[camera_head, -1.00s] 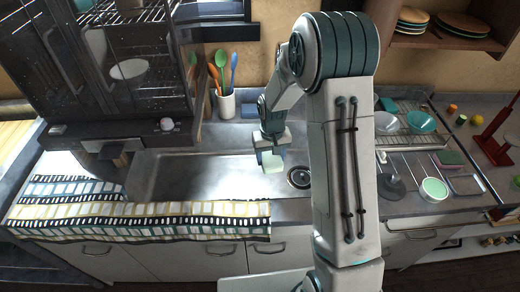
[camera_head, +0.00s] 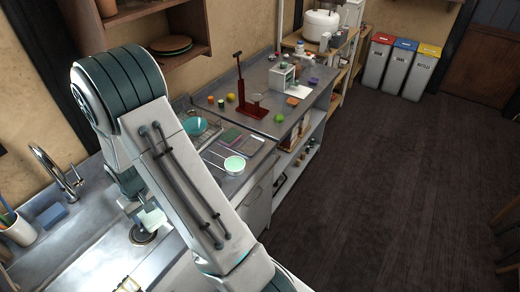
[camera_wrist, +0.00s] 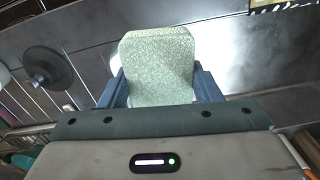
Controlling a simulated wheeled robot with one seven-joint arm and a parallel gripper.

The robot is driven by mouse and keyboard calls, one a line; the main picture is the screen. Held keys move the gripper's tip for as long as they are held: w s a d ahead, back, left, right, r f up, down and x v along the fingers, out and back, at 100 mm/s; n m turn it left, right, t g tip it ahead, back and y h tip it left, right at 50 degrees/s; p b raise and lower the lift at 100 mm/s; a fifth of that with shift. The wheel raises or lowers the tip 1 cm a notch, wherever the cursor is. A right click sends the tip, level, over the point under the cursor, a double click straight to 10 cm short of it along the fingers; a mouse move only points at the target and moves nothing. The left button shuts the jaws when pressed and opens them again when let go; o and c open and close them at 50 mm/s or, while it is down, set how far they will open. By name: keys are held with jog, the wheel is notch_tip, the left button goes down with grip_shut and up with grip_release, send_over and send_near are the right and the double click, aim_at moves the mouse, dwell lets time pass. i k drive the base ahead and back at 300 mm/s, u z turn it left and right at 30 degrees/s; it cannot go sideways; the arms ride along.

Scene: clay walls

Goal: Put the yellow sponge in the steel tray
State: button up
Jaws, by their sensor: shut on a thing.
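My gripper (camera_wrist: 158,88) is shut on a pale green, sponge-textured block (camera_wrist: 157,58), its two blue fingers pressing on either side. In the head view the held pale sponge (camera_head: 153,218) hangs at my gripper (camera_head: 140,208), above the sink (camera_head: 100,262) near its round drain. Its colour looks pale green rather than clear yellow; no other yellow sponge is clearly seen. A small flat grey tray-like thing (camera_head: 248,146) lies on the counter to the right, beside a green flat piece (camera_head: 230,135). I cannot tell surely whether it is the steel tray.
A dish rack with a teal bowl (camera_head: 197,127) and a pale green round strainer (camera_head: 234,165) are on the counter right of the sink. The faucet (camera_head: 60,175) rises at the left. Open floor (camera_head: 400,170) lies right.

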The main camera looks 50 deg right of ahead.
aim_at(248, 151)
jog(key=z, duration=0.25)
jog(key=k, duration=0.35)
jog(key=z, duration=1.25)
jog(key=i, duration=0.55)
jog(key=z, duration=0.7)
jog(key=i, duration=0.7)
jog(key=u, duration=0.2)
